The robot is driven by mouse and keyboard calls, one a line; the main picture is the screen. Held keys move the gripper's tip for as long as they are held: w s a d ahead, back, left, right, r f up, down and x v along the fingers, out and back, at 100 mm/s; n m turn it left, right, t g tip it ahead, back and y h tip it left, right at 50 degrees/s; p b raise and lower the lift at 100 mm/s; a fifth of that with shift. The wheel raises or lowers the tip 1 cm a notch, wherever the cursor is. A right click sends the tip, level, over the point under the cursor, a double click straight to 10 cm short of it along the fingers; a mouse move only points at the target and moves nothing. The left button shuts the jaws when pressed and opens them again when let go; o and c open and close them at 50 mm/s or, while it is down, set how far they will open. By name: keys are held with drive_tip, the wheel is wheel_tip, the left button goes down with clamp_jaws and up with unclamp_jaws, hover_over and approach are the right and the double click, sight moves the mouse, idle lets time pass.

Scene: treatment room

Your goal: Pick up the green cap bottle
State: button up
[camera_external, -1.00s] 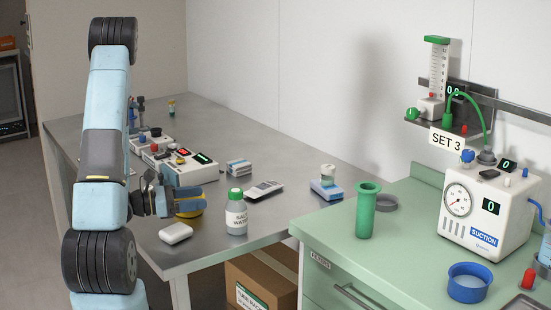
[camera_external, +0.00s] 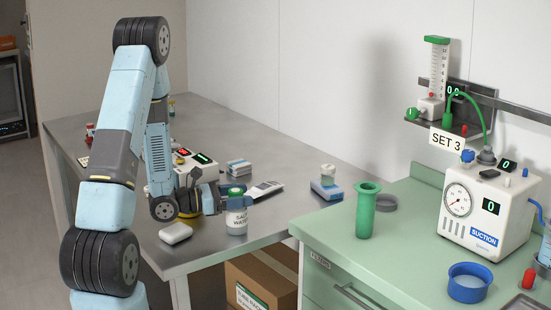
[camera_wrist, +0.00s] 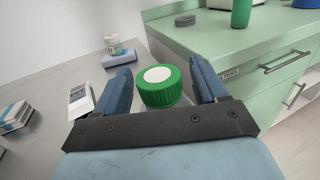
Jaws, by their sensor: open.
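The green cap bottle (camera_external: 236,219) stands upright on the metal table near its front right edge. It is white with a "SALT WATER" label. My gripper (camera_external: 234,196) is at the height of its cap, reaching in from the left. In the wrist view the green cap (camera_wrist: 160,87) with a white disc on top sits between the two blue fingers of my gripper (camera_wrist: 162,86). The fingers are open, with a gap on both sides of the cap. The bottle's body is mostly hidden below the cap there.
A white rounded case (camera_external: 175,233) lies left of the bottle. A yellow round item is partly hidden behind my wrist. The green counter (camera_external: 318,227) with a tall green cup (camera_external: 366,210) stands to the right.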

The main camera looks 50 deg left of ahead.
drive_tip(key=shift+w+d, duration=0.2)
drive_tip(key=shift+w, duration=0.25)
clamp_jaws()
idle(0.4)
